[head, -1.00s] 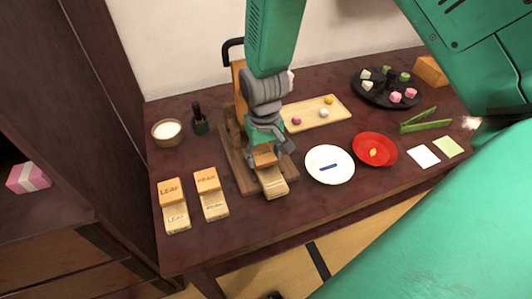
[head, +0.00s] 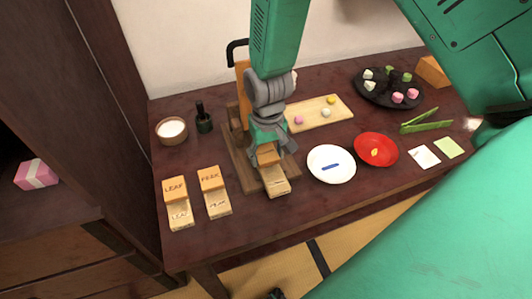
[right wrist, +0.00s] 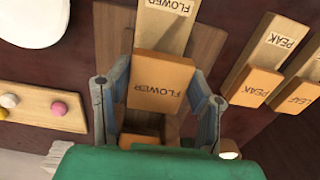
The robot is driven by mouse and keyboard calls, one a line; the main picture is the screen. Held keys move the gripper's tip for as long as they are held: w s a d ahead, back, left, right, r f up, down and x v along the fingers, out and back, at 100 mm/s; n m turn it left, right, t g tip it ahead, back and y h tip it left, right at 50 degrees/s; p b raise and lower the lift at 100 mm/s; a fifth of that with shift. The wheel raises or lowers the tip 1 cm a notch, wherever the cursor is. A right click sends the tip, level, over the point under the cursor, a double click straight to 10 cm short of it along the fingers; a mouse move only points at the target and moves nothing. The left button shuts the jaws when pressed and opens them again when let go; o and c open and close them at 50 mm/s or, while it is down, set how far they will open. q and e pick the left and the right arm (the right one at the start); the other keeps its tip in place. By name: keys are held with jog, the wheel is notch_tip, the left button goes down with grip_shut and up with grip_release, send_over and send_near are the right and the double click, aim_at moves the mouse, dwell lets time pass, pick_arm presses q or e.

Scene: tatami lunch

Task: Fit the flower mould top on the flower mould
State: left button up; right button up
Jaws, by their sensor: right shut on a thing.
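The flower mould top is an orange block marked FLOWER (right wrist: 160,82), which also shows small in the head view (head: 267,154). My right gripper (right wrist: 158,92) has one finger at each side of the block and is shut on it. The flower mould (head: 275,182) is a pale wooden bar on the brown wooden stand; its FLOWER label shows in the right wrist view (right wrist: 168,30). The top is over the mould's inner end, lined up closely with it. I cannot tell whether the two touch. My left gripper is not in view.
Leaf (head: 175,190) and peak (head: 210,179) mould tops lie at the left, by their pale bars. A white plate (head: 344,176) stands close to the right, then a red dish (head: 390,160). A board with sweets (head: 340,107) lies behind.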

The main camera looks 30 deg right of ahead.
jog(key=shift+d+f, duration=0.2)
jog(key=shift+f, duration=0.05)
jog(key=shift+a+f+b, duration=0.1)
jog(key=shift+f+b, duration=0.2)
jog(key=shift+f, duration=0.15)
jog(key=o, duration=1.1)
jog(key=shift+r, duration=0.1)
notch_tip(320, 180, up, 12)
jog(key=shift+f, duration=0.2)
